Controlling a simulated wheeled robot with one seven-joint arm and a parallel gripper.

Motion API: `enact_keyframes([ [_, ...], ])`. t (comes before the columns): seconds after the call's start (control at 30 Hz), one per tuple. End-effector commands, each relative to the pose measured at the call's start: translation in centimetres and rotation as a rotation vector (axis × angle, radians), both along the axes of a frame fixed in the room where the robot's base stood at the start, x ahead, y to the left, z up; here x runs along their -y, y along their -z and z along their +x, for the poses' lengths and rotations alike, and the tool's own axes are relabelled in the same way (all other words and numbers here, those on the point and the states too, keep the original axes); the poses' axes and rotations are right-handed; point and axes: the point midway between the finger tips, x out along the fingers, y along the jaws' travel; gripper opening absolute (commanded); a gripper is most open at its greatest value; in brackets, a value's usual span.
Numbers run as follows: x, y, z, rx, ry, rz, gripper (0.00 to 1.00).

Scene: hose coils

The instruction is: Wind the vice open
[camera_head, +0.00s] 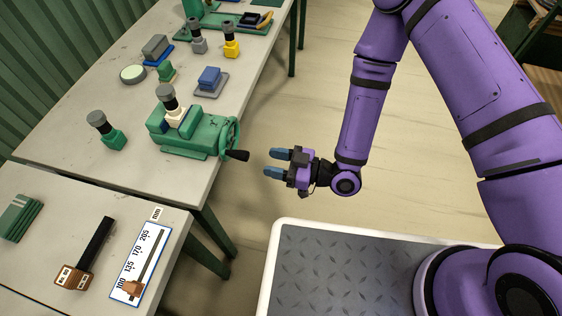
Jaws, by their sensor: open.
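The green vice (183,140) stands near the front right edge of the bench. A handwheel (228,134) is on its right side, and a black handle (238,156) sticks out from the wheel over the bench edge. A cream block with a dark, grey-topped knob (170,98) sits at the vice's top; I cannot tell whether the jaws hold it. My gripper (275,163) is open and empty, its blue fingers pointing left at the handle. It is a short way right of the handle, apart from it, over the floor.
Green (107,130), grey (197,36) and yellow (231,40) knobbed pieces and a blue block (210,79) stand on the bench. A mallet (86,254) and a ruled card (140,263) lie on the nearer table. Open floor lies between the bench and my arm.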

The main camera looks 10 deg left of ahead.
Motion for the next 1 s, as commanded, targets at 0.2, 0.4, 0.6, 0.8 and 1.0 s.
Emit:
enact_keyframes([
  [0.2,-1.9,-0.1,0.1,0.001,-0.001,0.001,0.47],
  [0.4,-3.6,0.0,0.3,0.001,-0.001,0.000,0.47],
  [0.6,-5.3,-0.1,0.4,0.001,-0.001,0.000,0.47],
  [0.8,-6.7,0.0,0.6,0.001,0.000,0.000,0.47],
  [1.0,-7.0,0.0,0.6,-0.001,0.000,-0.001,0.47],
])
